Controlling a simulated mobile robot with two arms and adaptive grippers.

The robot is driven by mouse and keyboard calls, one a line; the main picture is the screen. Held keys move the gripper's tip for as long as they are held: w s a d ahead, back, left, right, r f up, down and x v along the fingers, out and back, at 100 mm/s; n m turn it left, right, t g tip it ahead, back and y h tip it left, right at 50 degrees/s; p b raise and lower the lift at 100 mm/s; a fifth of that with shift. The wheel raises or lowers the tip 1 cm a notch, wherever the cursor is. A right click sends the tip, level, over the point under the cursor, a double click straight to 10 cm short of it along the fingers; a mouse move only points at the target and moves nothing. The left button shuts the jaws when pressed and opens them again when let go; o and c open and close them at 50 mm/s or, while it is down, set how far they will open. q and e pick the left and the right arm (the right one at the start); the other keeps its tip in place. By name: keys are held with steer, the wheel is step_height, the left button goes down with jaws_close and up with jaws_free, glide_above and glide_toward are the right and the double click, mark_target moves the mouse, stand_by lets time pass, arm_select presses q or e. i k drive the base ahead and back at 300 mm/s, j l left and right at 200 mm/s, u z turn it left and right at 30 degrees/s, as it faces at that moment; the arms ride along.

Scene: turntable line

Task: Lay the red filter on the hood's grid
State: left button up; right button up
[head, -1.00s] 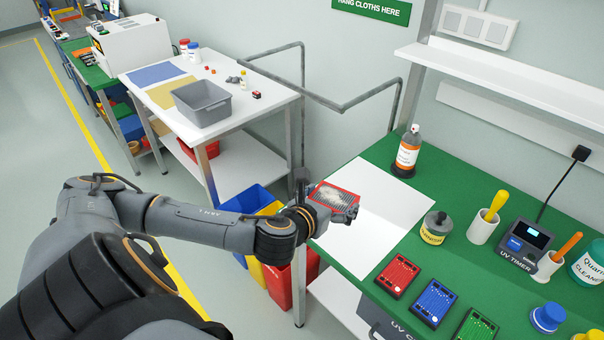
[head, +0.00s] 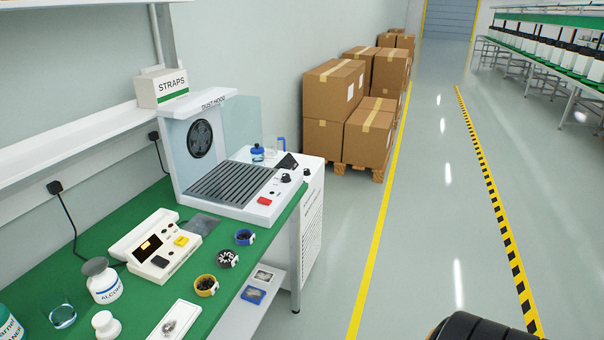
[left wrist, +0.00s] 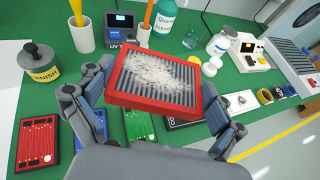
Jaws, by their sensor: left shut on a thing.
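The red filter (left wrist: 154,82) is a red-framed block with dark slats and pale fluff on top. In the left wrist view, my left gripper (left wrist: 158,90) is shut on it, one finger at each side. It is held above the green bench. The dust hood (head: 183,160) stands at the far end of the bench in the head view, with a bare dark slatted grid (head: 232,184) in its white base. The hood also shows at the top right of the left wrist view (left wrist: 277,58), apart from the filter. My right gripper is out of view.
A clear panel (head: 243,120) stands beside the hood. Stacked cartons (head: 368,130) stand beyond, right of the bench.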

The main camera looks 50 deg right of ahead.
mark_target(236, 180)
steer(key=i+l+z, duration=0.25)
steer(key=l, duration=0.2)
steer(key=l+z, duration=0.25)
steer(key=l, duration=0.2)
steer(key=i+l+z, duration=0.5)
steer(key=l, duration=0.2)
steer(key=i, duration=0.55)
